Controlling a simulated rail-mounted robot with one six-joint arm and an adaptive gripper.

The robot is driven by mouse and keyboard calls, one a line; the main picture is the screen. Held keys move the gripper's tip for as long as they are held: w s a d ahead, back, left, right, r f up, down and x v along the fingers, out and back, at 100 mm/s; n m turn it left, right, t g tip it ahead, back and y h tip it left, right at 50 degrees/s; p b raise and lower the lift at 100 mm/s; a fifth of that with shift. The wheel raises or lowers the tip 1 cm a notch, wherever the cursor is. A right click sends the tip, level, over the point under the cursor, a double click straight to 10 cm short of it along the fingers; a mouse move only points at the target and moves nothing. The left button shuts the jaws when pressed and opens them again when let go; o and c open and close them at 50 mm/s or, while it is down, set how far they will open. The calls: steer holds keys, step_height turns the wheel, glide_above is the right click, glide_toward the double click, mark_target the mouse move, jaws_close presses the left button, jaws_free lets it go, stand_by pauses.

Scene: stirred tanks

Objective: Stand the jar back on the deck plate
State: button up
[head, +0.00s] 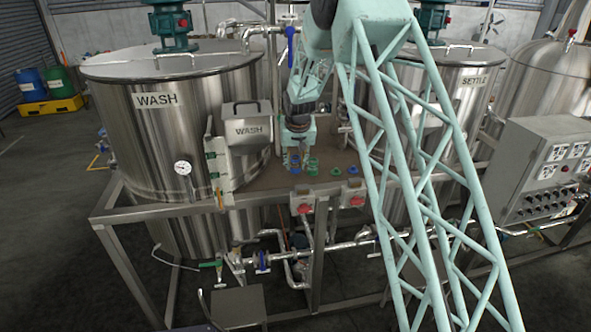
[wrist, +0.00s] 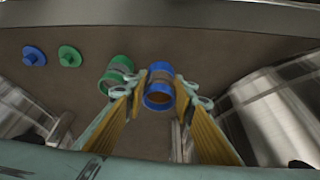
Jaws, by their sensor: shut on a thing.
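A jar with blue bands and a brownish middle (wrist: 160,88) is between the fingers of my gripper (wrist: 159,100) in the wrist view. My gripper is shut on it. In the head view my gripper (head: 297,147) points down over the brown deck plate (head: 262,178), and the jar's blue lower end (head: 295,169) shows beneath it. I cannot tell whether the jar touches the plate. A second jar, with green bands (wrist: 118,76), stands close beside the left finger in the wrist view.
A green lid (wrist: 69,56) and a blue lid (wrist: 34,56) lie apart on the plate; the blue lid also shows in the head view (head: 335,171). The WASH tank (head: 165,120) and SETTLE tank (head: 470,100) flank the plate.

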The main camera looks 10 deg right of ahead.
steer(key=shift+f, duration=1.3)
steer(key=shift+f, duration=0.15)
steer(key=o, duration=1)
steer(key=shift+c, duration=0.2)
steer(key=shift+r, duration=0.2)
steer(key=v, duration=1.2)
steer(key=shift+r, duration=0.1)
